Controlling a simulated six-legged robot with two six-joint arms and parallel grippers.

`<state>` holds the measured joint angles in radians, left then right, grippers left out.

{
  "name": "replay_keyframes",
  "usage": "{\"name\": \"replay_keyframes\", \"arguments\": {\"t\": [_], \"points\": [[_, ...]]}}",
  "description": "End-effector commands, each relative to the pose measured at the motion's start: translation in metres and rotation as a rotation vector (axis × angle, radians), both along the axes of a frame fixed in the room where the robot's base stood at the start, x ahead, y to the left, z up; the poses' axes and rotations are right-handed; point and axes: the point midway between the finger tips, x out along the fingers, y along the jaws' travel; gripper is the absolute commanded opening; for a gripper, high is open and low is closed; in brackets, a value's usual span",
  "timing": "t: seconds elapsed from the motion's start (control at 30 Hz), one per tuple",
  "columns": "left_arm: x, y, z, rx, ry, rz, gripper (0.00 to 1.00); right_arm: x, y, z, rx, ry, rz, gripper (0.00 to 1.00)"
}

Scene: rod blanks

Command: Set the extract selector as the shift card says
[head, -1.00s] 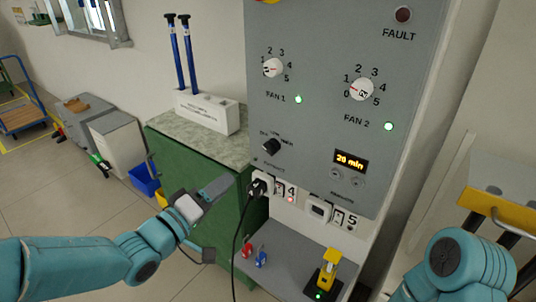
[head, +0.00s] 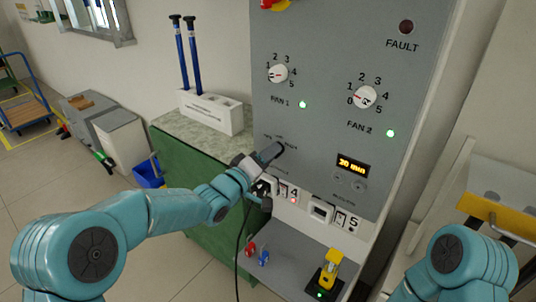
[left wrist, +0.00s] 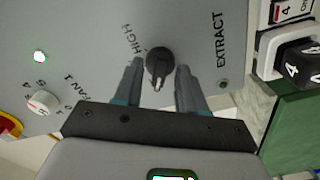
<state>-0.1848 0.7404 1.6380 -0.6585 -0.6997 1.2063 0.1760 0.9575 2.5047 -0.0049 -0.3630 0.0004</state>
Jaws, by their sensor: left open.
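The extract selector (left wrist: 159,62) is a round black knob on the grey panel, between the words HIGH and EXTRACT in the left wrist view. A pale mark on it points down in that view. My left gripper (left wrist: 160,67) is open, with one finger on each side of the knob. I cannot tell whether the fingers touch it. In the head view my left gripper (head: 268,156) is at the panel and mostly hides the selector. My right gripper is out of view. I see no readable shift card.
The fan 1 knob (head: 278,74) and fan 2 knob (head: 364,97) are above, beside lit green lamps. The timer display (head: 353,165) reads 20 min. Sockets and a black cable (head: 241,240) are below. A shelf (head: 298,273) holds red, blue and yellow items.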

Motion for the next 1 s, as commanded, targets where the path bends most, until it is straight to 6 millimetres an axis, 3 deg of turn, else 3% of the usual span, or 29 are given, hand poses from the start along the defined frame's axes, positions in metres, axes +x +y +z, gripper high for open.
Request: {"name": "replay_keyframes", "arguments": {"t": [0.2, 0.27, 0.33, 0.37, 0.67, 1.0], "points": [[0.0, 0.0, 0.0, 0.0, 0.0, -0.001, 0.4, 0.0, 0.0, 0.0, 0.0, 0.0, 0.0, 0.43], [0.0, 0.0, 0.0, 0.0, 0.0, 0.0, 0.24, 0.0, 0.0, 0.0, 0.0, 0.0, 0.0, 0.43], [0.0, 0.0, 0.0, 0.0, 0.0, 0.0, 0.01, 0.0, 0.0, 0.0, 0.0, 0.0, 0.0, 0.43], [0.0, 0.0, 0.0, 0.0, 0.0, 0.0, 0.0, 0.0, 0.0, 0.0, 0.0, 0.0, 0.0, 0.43], [0.0, 0.0, -0.001, 0.015, -0.011, 0.0, 0.0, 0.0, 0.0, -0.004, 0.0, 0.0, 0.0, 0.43], [0.0, 0.0, -0.005, 0.165, -0.122, 0.001, 0.0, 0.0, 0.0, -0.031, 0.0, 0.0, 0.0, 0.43]]}}
